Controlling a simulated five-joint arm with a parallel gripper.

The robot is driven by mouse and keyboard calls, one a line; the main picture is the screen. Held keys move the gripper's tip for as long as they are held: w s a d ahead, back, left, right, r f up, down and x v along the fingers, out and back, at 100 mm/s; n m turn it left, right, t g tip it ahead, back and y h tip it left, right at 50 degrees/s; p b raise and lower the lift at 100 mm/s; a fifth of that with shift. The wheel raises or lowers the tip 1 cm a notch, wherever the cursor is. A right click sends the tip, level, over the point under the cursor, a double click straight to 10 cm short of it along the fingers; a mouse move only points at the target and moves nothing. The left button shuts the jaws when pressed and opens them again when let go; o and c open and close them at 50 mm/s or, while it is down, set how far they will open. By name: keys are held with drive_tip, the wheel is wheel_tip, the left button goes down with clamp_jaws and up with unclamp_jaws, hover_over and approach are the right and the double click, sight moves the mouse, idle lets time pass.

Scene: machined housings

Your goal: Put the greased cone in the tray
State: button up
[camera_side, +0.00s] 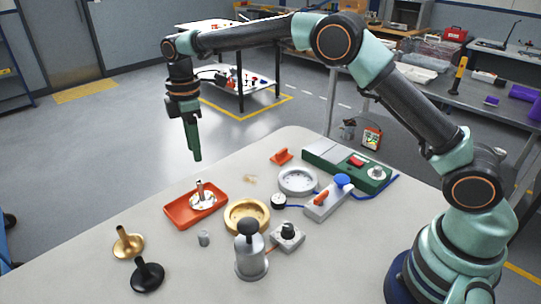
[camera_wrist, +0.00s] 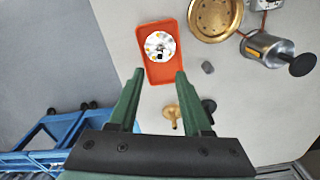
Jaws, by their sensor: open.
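The orange-red tray (camera_side: 180,213) lies on the left part of the table; it also shows in the wrist view (camera_wrist: 163,74). A silver flanged piece with an upright stem (camera_side: 202,200) stands inside it. In the wrist view this piece (camera_wrist: 160,46) has yellowish and dark patches on its disc, perhaps grease. A brass flanged piece (camera_side: 127,245) and a black one (camera_side: 147,277) stand on the table to the front left. I cannot tell for certain which piece is the greased cone. My gripper (camera_side: 196,158) is open and empty, above the table near the tray's far side.
A brass dish (camera_side: 247,216), a silver cylinder with a black knob (camera_side: 250,255) and a small grey piece (camera_side: 204,238) stand near the tray. A pale ring (camera_side: 297,181) and a green unit (camera_side: 345,165) are farther back.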

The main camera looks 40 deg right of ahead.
drive_tip(key=s+d+r+m+t, duration=0.3)
drive_tip(key=s+d+r+m, duration=0.4)
drive_tip(key=s+d+r, duration=0.4)
drive_tip(key=s+d+f+m+t, duration=0.1)
drive_tip(key=s+d+m, duration=0.1)
drive_tip(key=s+m, duration=0.2)
drive_tip(key=s+d+m+t, duration=0.1)
drive_tip(key=s+d+m, duration=0.1)
drive_tip(key=s, duration=0.7)
drive_tip(key=shift+s+f+m, duration=0.25)
drive_tip(key=shift+f+m, duration=0.1)
drive_tip(key=shift+m, duration=0.55)
